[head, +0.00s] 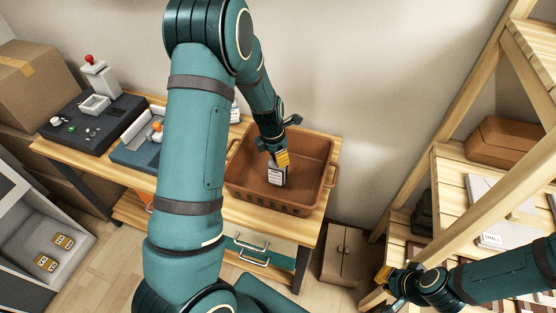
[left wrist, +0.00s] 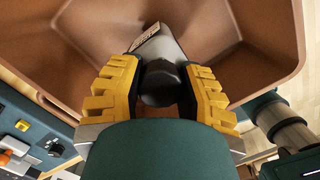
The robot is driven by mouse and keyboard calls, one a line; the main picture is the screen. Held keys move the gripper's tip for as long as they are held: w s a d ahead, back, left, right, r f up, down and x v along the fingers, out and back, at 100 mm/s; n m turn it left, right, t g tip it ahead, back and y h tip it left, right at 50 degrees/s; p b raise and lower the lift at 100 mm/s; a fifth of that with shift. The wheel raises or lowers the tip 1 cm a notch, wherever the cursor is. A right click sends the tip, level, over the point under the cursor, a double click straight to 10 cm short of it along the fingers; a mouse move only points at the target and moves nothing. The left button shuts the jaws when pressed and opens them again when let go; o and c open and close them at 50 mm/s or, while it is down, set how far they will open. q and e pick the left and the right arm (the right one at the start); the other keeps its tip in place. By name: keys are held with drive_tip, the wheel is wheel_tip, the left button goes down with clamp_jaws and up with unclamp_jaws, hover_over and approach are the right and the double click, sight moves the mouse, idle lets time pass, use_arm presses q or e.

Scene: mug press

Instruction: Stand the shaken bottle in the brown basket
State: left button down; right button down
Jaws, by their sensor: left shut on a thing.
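The brown basket (head: 312,194) stands on the wooden table in the head view, and its wall (left wrist: 225,18) fills the top of the left wrist view. My left gripper (head: 276,160) reaches down inside the basket. It is shut on the bottle (head: 277,174), which has a white label with dark print. In the left wrist view the bottle's dark cap (left wrist: 158,85) sits between the yellow fingers. The bottle looks roughly upright in the head view; whether its base touches the basket floor I cannot tell. My right gripper (head: 391,286) is at the lower right, away from the basket, and its finger gap is unclear.
My left arm hides part of a blue tray (head: 135,150).

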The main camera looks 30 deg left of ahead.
use_arm(q)
wheel_tip(320, 180, down, 2)
drive_tip(key=shift+a, duration=0.1)
drive_tip(key=shift+f, duration=0.15)
drive_tip(key=c, duration=0.7)
unclamp_jaws()
drive_tip(key=shift+r, duration=0.35)
drive_tip(key=r, duration=0.3)
drive_tip(key=s+r+p, duration=0.1)
drive_tip(key=r, duration=0.7)
drive_tip(key=shift+s+a+r+p, duration=0.25)
drive_tip(key=shift+a+p, duration=0.1)
drive_tip(key=shift+a, duration=0.05)
